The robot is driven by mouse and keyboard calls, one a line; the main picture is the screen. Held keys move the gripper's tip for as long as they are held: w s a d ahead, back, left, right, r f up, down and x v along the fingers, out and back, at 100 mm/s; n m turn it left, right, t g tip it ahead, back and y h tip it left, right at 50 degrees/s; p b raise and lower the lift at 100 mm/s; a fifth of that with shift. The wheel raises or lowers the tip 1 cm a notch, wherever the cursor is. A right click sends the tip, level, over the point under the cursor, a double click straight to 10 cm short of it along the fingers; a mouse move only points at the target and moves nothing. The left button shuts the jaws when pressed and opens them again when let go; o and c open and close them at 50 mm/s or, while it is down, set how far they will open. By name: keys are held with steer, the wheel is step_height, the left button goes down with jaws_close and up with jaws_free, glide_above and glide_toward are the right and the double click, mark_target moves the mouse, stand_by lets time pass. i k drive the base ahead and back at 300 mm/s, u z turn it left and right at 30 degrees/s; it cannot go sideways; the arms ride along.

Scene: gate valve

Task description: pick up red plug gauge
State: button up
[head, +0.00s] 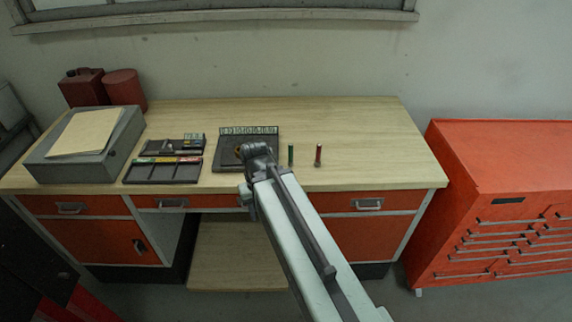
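The red plug gauge (318,155) stands upright on the wooden workbench (360,130), towards its right part. A green plug gauge (291,155) stands upright just to its left. My arm reaches up from the bottom of the head view, and its end, my gripper (257,152), is over the bench at the front of a dark tray, to the left of both gauges. It is apart from the red gauge. The fingers are too small and too hidden by the arm to show whether they are open or shut.
The dark tray (228,155) sits behind my gripper. More trays with small parts (160,173) lie left of it. A grey box with paper (85,148), a red can (83,88) and a red cylinder (124,88) stand at left. A red cabinet (500,160) stands right. The bench's right side is clear.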

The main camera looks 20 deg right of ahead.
mark_target(317, 163)
steer(key=u, duration=2.2)
steer(key=k, duration=0.85)
steer(key=z, duration=1.1)
steer(key=i, duration=1)
